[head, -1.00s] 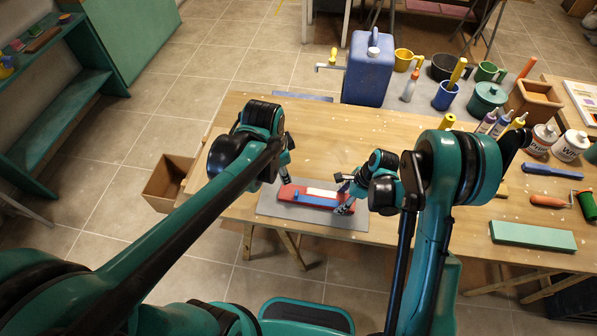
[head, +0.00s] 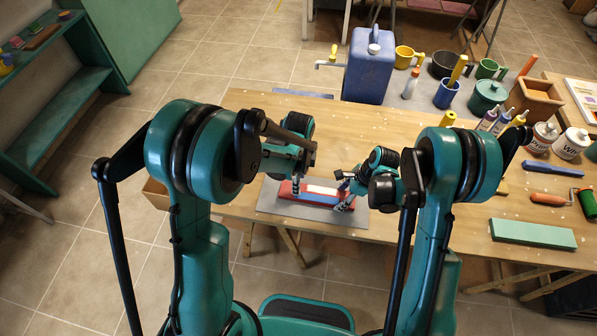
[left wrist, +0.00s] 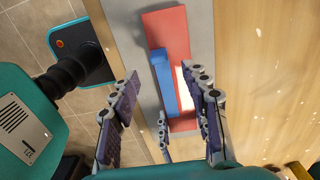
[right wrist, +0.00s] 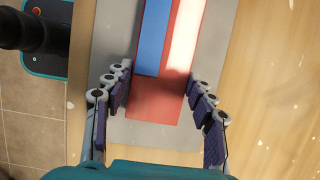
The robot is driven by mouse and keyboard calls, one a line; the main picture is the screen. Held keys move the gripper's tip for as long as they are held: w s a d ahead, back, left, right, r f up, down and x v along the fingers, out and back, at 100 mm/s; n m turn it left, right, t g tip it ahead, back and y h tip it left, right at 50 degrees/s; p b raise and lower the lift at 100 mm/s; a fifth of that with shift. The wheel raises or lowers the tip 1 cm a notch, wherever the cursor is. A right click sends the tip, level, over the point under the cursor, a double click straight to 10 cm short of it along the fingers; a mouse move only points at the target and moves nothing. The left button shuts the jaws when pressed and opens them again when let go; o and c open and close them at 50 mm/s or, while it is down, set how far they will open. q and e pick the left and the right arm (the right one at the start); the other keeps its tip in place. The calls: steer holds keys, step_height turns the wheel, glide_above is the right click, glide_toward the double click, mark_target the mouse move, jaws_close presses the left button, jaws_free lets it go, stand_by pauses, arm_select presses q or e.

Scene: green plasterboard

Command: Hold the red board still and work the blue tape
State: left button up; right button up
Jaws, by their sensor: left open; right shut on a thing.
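The red board (head: 286,194) lies flat on a grey mat (head: 300,213) on the table. A blue tape strip (left wrist: 163,82) runs along it, beside a pale strip (right wrist: 186,38). My right gripper (right wrist: 158,84) is shut on the red board's near end (right wrist: 154,110), with fingers on both sides. In the head view my right gripper (head: 346,201) is at the board's right end. My left gripper (left wrist: 164,86) is open above the board, its fingers apart on either side of the blue tape. In the head view its fingers (head: 297,185) partly hide the board's left part.
A blue jerrycan (head: 369,68), cups and a green pot (head: 487,95) stand at the back. The wood between the mat and the jerrycan is mostly clear.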

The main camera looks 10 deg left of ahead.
mark_target(317, 196)
arm_select(q)
step_height(317, 196, down, 6)
steer(key=shift+r, duration=0.1)
jaws_close()
stand_by(0.8)
